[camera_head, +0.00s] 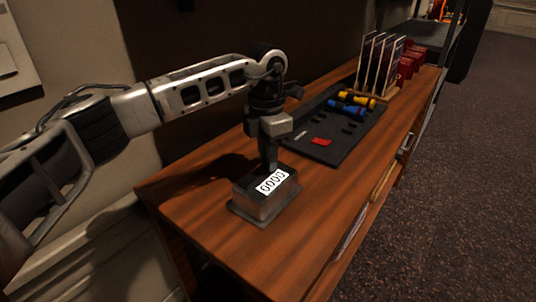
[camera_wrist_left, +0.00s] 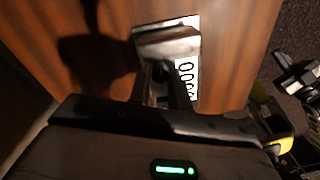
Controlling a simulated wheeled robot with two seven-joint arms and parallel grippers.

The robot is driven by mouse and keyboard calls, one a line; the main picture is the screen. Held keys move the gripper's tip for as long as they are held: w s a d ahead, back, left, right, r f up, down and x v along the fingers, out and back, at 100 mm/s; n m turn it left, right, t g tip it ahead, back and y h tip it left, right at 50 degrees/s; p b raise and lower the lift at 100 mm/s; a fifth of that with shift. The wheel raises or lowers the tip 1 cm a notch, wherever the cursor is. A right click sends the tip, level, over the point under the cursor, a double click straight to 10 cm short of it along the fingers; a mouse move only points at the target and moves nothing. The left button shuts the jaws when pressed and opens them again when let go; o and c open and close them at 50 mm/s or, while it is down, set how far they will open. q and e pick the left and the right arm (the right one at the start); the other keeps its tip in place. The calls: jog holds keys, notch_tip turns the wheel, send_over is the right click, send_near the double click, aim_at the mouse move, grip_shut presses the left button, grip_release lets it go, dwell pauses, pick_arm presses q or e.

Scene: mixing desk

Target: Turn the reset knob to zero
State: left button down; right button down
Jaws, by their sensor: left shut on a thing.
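A small dark metal counter box (camera_head: 258,208) sits on the near end of the wooden desk. Its white display (camera_head: 272,182) shows digits that read like 0000. My left gripper (camera_head: 270,164) reaches down to the box's top, just behind the display, and its jaws are shut on the reset knob. The fingers hide the knob in the head view. In the left wrist view the box (camera_wrist_left: 168,42) lies beyond the fingers, and the dark reset knob (camera_wrist_left: 160,73) shows partly between them. Part of the display (camera_wrist_left: 186,78) is covered by a finger. My right gripper is not in view.
On the wooden desk (camera_head: 210,205), a dark mat (camera_head: 335,148) behind the box holds a red piece (camera_head: 321,141), a blue item (camera_head: 346,108) and a yellow item (camera_head: 357,99). A rack of upright panels (camera_head: 378,66) stands farther back. Bare wood surrounds the box.

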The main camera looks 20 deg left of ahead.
pick_arm(q)
jog(key=shift+m, duration=1.1)
jog(key=shift+r, duration=0.1)
jog(key=c, duration=1.3)
grip_release()
notch_tip(320, 180, up, 16)
jog(key=shift+w+a, duration=0.2)
jog(key=shift+w, duration=0.05)
